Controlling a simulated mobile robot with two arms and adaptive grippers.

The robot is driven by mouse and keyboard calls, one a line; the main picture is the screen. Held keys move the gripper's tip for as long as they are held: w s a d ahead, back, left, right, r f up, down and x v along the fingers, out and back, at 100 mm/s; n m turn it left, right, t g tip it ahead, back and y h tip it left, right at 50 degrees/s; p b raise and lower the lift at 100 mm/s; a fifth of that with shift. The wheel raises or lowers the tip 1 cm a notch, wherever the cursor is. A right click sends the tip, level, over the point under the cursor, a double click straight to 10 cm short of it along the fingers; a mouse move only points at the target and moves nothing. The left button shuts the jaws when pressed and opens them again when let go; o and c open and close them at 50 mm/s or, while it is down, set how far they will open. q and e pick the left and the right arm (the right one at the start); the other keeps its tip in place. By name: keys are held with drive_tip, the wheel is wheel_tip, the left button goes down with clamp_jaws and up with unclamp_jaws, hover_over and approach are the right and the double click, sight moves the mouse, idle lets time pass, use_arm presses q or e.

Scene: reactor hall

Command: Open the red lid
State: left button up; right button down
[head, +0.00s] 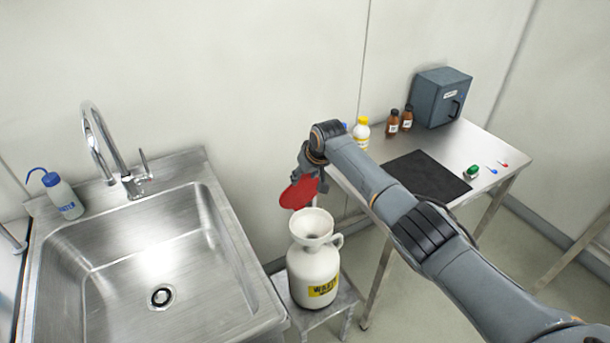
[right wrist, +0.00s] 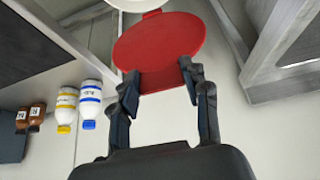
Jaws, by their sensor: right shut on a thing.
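The red lid (head: 299,192) is a flat round disc. It is tilted up above the white waste jug (head: 313,275), whose funnel mouth (head: 312,226) shows uncovered below it. My right gripper (head: 313,180) is shut on the lid's edge. In the right wrist view the lid (right wrist: 160,50) fills the upper middle, with my gripper's two fingers (right wrist: 160,84) at its near edge. A small red tab on the lid's far side lies by the white funnel rim (right wrist: 135,4). My left gripper is not in view.
The jug stands on a low metal stool (head: 345,298) between the steel sink (head: 220,270) and a metal table (head: 483,150). The table bears brown bottles (head: 393,121), a yellow-capped bottle (head: 361,133), a grey box (head: 440,97) and a black mat (head: 425,175).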

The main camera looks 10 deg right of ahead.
drive_tip(key=shift+w, duration=0.1)
drive_tip(key=c, duration=0.9)
unclamp_jaws()
drive_tip(key=shift+o, duration=1.3)
drive_tip(key=v, duration=1.2)
drive_tip(key=shift+a+f, duration=0.1)
